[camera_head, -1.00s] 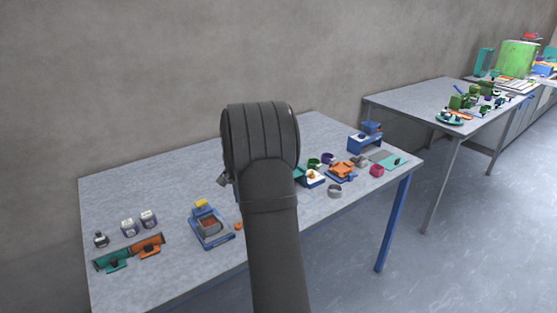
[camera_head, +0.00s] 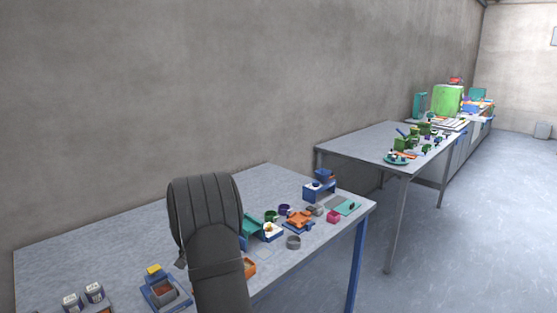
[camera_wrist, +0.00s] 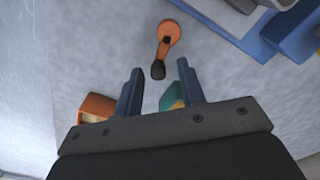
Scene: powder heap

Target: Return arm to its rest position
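My gripper (camera_wrist: 158,92) shows in the wrist view with its two blue-grey fingers apart and nothing between them. An orange piece with a dark knob (camera_wrist: 168,40) lies on the table just beyond the fingertips, apart from them. In the head view my dark arm stands over the near table (camera_head: 80,245) and hides part of it; the gripper itself is hidden there behind the arm.
A blue stand with a box of reddish-brown powder (camera_head: 165,295) is left of my arm. Orange (camera_head: 299,220), teal and blue fixtures stand to its right. A second table (camera_head: 350,143) holds green parts farther back. The near table's back left is bare.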

